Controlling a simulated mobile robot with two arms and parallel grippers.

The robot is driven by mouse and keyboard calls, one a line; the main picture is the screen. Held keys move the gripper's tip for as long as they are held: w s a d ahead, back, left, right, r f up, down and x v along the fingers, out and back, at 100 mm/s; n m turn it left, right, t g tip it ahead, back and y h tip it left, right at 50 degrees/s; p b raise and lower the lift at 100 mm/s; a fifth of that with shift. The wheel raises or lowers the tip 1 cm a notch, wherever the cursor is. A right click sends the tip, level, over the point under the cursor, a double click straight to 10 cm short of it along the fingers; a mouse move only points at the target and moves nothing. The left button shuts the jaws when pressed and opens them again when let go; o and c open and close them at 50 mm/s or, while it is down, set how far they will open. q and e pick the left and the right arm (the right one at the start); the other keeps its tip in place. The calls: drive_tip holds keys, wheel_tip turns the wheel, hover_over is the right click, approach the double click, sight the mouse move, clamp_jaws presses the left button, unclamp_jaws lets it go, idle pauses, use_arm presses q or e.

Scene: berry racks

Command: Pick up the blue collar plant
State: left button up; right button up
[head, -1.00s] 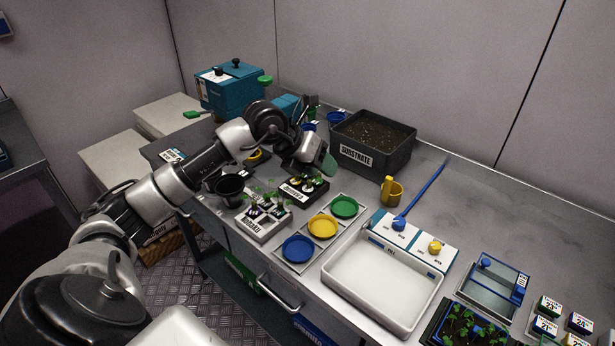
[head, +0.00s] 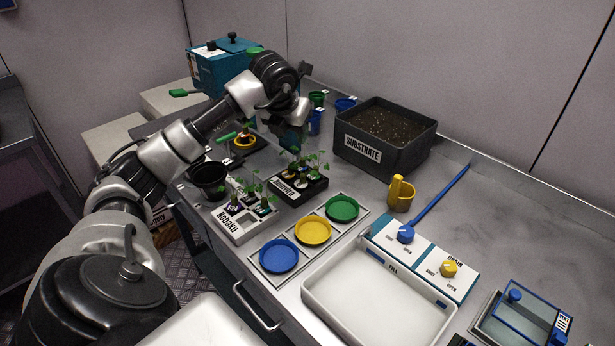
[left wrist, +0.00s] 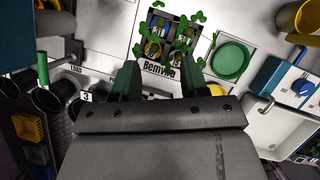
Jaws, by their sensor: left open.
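Several seedlings stand in a black labelled tray (head: 312,188); the tray also shows in the left wrist view (left wrist: 190,52). A white tray labelled NODOKU (head: 232,228) holds more seedlings with dark and purplish collars. My left gripper (left wrist: 158,78) is open and empty, its green fingers apart at the front edge of the black tray in the left wrist view. In the head view it hangs just behind and above that tray. My right gripper is not in view.
Blue (head: 279,257), yellow (head: 313,231) and green (head: 342,208) dishes lie right of the trays. A substrate bin (head: 420,150) stands behind, with a yellow cup (head: 401,195) near it. A black pot (head: 207,176) stands left. A white basin (head: 375,305) is at front right.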

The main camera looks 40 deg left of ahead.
use_arm(q)
hover_over(302, 158)
drive_tip(key=s, duration=0.3)
drive_tip(key=f, duration=0.3)
drive_tip(key=d+f, duration=0.1)
drive_tip(key=f, duration=0.1)
drive_tip(key=shift+w+f+p, duration=0.25)
drive_tip(key=shift+f+p, duration=0.05)
drive_tip(key=shift+f, duration=0.05)
drive_tip(key=p+x, duration=0.1)
drive_tip(key=x, duration=0.3)
drive_tip(key=shift+w, duration=0.25)
drive_tip(key=shift+w+a+f, duration=0.15)
drive_tip(key=shift+w+f, duration=0.05)
drive_tip(key=shift+f, duration=0.35)
clamp_jaws()
